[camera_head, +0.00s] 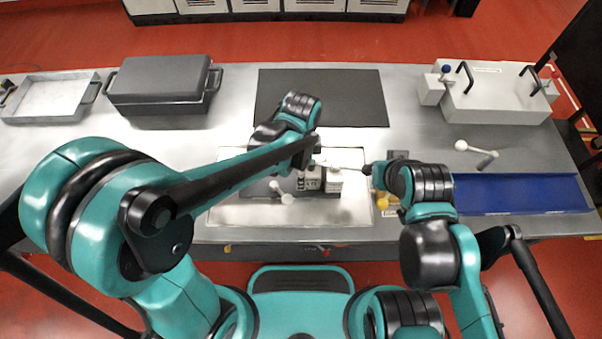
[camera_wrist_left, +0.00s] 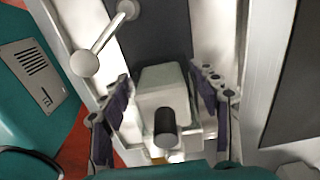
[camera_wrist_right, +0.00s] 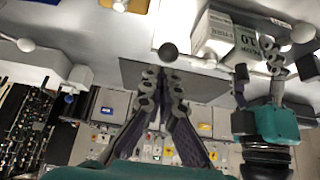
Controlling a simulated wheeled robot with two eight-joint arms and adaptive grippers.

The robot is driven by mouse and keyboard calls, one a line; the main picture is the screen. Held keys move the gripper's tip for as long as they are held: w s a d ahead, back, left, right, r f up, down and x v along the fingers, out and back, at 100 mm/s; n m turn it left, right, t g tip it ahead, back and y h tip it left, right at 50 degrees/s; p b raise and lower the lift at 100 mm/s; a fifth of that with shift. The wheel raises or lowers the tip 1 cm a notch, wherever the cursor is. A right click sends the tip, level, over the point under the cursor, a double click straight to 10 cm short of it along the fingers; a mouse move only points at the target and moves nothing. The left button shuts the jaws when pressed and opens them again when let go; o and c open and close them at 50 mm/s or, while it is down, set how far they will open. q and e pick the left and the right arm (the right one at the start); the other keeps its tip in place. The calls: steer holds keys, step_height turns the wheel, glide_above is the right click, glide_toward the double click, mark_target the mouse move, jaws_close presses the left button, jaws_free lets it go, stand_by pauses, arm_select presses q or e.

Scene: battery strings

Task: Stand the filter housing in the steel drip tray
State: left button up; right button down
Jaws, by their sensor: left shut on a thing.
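A pale block with a dark round knob, which I take to be the filter housing (camera_wrist_left: 163,92), sits between the fingers of my left gripper (camera_wrist_left: 165,100). My left gripper is shut on it. In the right wrist view, a white labelled block (camera_wrist_right: 222,38) shows near the left gripper. In the head view, the left hand hides much of the block, low over the shallow pale tray (camera_head: 235,212) at the front centre. A metal tray with handles (camera_head: 48,98), likely the steel drip tray, stands at the far left and looks empty. My right gripper (camera_wrist_right: 161,76) has its fingertips together and looks empty.
A black lidded box (camera_head: 163,82) stands beside the left tray. A black mat (camera_head: 350,95) lies at the back. A grey box (camera_head: 495,92) stands at the back right, beside a ball-ended rod (camera_head: 477,152) and a blue tray (camera_head: 520,193). Another ball-ended rod (camera_head: 284,195) is near the left hand.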

arm_select(q)
steer(key=shift+f, duration=0.1)
steer(key=shift+f, duration=0.15)
steer(key=o, duration=1.9)
steer(key=shift+c, duration=0.2)
